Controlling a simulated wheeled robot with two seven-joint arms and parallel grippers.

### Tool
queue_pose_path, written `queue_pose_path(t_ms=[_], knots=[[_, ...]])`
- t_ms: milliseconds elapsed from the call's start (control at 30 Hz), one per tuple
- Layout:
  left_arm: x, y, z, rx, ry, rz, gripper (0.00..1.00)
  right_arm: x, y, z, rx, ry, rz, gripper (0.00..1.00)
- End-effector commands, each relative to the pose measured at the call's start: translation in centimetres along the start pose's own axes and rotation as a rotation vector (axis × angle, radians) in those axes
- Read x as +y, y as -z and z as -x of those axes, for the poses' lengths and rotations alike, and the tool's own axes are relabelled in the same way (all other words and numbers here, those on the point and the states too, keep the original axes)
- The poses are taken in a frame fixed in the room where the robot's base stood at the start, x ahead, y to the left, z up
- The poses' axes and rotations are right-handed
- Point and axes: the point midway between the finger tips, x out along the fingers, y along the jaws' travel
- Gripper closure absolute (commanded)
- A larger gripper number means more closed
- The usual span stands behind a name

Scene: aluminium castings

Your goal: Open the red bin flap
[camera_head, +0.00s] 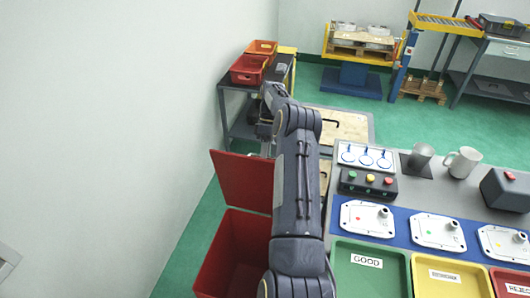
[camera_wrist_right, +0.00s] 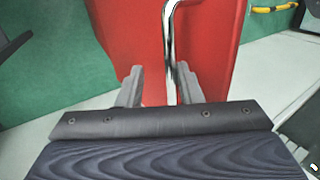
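The red bin (camera_head: 215,262) stands at the lower left in the head view, its inside showing. Its red flap (camera_head: 243,181) stands raised at the bin's far edge. My arm covers the bin's right side. My right gripper (camera_head: 266,130) is beyond the flap's upper right corner, small and partly hidden by the arm. In the right wrist view, its two fingers (camera_wrist_right: 158,82) are apart. A shiny metal handle (camera_wrist_right: 170,40) on the red flap runs between them, closer to the right finger. A gap shows between the handle and the left finger. My left gripper is not in view.
A workbench (camera_head: 480,205) to the right holds castings (camera_head: 367,218), a button box (camera_head: 368,184), mugs (camera_head: 462,162) and green, yellow and red trays. A dark cart with red bins (camera_head: 249,69) stands behind. A white wall is close on the left.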

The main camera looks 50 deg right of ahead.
Motion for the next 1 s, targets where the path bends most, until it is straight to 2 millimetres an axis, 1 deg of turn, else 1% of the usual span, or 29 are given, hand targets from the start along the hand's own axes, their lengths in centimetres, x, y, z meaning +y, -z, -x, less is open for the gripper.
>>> queue_pose_path(t_ms=[267,367,433,567,767,1000], knots=[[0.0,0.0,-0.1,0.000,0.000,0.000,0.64,-0.3,0.1,0.7,0.004,-0.003,0.003,0.67],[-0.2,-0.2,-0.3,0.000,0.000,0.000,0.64,-0.9,0.1,1.7,0.004,-0.005,0.002,0.67],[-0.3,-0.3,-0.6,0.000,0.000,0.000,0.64,-1.6,0.0,2.8,0.003,-0.007,0.001,0.67],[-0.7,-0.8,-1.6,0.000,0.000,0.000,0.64,-4.2,-0.4,3.7,0.003,-0.005,0.003,0.67],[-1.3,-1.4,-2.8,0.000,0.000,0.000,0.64,-8.8,-1.2,5.5,0.003,-0.006,0.003,0.67],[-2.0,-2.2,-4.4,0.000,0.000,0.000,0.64,-14.2,-2.4,5.0,0.002,-0.005,0.003,0.67]])
